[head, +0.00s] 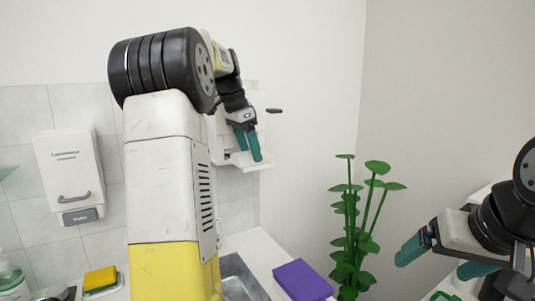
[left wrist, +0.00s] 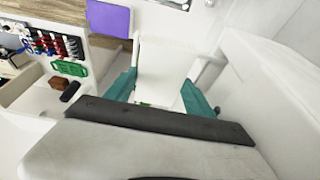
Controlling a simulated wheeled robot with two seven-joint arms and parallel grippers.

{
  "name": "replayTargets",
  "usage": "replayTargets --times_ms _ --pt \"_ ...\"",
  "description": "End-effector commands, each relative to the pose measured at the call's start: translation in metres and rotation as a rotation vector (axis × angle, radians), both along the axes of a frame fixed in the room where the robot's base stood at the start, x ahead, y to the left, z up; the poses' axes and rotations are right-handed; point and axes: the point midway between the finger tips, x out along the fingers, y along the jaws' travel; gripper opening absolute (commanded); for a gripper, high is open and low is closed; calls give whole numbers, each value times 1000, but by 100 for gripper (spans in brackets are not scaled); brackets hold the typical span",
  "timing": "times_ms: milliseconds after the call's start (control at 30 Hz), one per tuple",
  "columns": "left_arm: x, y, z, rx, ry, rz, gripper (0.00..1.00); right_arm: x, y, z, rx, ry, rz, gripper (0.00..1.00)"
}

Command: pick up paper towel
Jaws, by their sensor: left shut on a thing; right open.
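My left gripper (head: 249,153) is up at a white wall-mounted holder (head: 264,164) in the head view, partly hidden behind my left arm. In the left wrist view its two teal fingers are on either side of a flat white thing (left wrist: 162,72), and the gripper (left wrist: 160,85) is shut on it. I cannot tell whether this is the paper towel or part of the holder. No other paper towel can be made out. My right gripper (head: 432,266) is open and empty at the lower right.
A white dispenser (head: 68,165) hangs on the tiled wall at the left. A yellow sponge (head: 100,278) and a soap bottle (head: 10,278) are below it. A sink (head: 240,280) and a purple block (head: 302,281) are at the bottom. A green plant (head: 350,225) stands in the corner.

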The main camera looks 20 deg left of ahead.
Motion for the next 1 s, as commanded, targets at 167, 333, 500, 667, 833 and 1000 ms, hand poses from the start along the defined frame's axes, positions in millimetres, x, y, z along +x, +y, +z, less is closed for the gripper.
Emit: replayTargets --times_ms 167,333,500,667,833,1000 --pt "1 0 13 1 -2 0 25 0 0 0 0 0 0 90" --pt "1 0 32 0 -3 0 25 0 0 0 0 0 0 90" --pt "-25 4 36 0 0 1 25 0 0 0 0 0 0 90" --pt "-60 8 40 0 -2 3 25 0 0 0 0 0 0 90" --pt "-103 14 44 0 -3 2 25 0 0 0 0 0 0 90" --pt "-136 19 46 0 -1 1 25 0 0 0 0 0 0 90"
